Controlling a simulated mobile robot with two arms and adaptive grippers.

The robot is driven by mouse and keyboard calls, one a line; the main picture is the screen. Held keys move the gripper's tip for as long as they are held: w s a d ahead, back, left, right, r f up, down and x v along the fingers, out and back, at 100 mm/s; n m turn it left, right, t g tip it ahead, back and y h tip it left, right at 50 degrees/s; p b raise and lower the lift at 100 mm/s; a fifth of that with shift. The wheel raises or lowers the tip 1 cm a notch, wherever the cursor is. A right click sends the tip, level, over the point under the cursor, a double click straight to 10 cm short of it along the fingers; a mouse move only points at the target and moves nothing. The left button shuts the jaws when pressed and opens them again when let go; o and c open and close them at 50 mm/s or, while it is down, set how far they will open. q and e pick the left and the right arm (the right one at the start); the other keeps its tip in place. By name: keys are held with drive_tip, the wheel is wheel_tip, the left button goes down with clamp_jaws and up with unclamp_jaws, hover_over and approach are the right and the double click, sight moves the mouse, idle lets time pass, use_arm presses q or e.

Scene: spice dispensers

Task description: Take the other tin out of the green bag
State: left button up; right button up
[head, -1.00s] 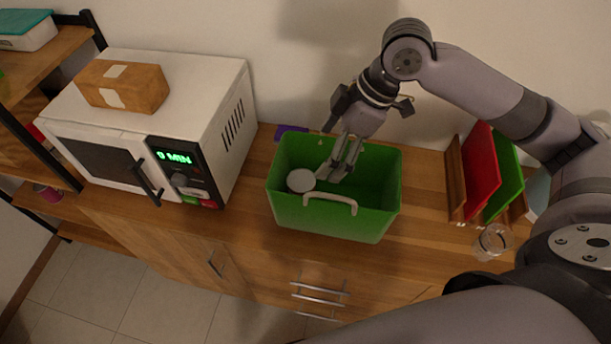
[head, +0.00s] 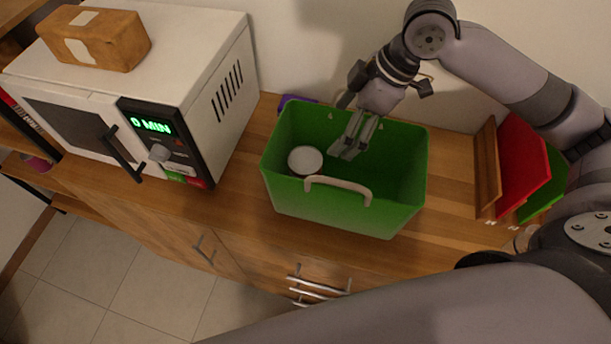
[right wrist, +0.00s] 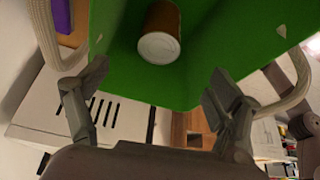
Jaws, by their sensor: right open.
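The green bag (head: 395,215) stands open on the wooden counter, with a pale handle on its front. A tin with a white lid (head: 305,160) is inside, near the bag's left side. In the right wrist view the tin (right wrist: 160,33) shows a brown side and a pale round end, between and beyond the fingers. My right gripper (head: 347,150) reaches into the bag from above, to the right of the tin and apart from it. In the right wrist view its fingers (right wrist: 152,92) are spread with nothing between them. My left gripper is not in view.
A white microwave (head: 215,110) with a cardboard box (head: 95,38) on top stands to the left. A purple item (head: 297,101) lies behind the bag. A rack with wooden, red (head: 524,165) and green boards stands to the right. Counter between bag and rack is clear.

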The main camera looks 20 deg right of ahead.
sight(314, 160)
drive_tip(key=p+x, duration=0.1)
drive_tip(key=x, duration=1)
drive_tip(key=shift+a+f, duration=0.25)
drive_tip(key=shift+f, duration=0.25)
drive_tip(key=p+x, duration=0.1)
drive_tip(key=x, duration=0.3)
drive_tip(key=shift+f, duration=0.15)
drive_tip(key=shift+w+a+f, duration=0.1)
drive_tip(key=shift+a+f, duration=0.1)
drive_tip(key=shift+f, duration=0.25)
drive_tip(key=c, duration=1.6)
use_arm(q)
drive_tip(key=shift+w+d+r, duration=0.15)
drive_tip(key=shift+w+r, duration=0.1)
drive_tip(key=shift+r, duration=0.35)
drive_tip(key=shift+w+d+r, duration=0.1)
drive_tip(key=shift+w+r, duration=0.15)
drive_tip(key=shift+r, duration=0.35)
use_arm(e)
drive_tip(key=shift+r, duration=0.1)
drive_tip(key=shift+c, duration=0.3)
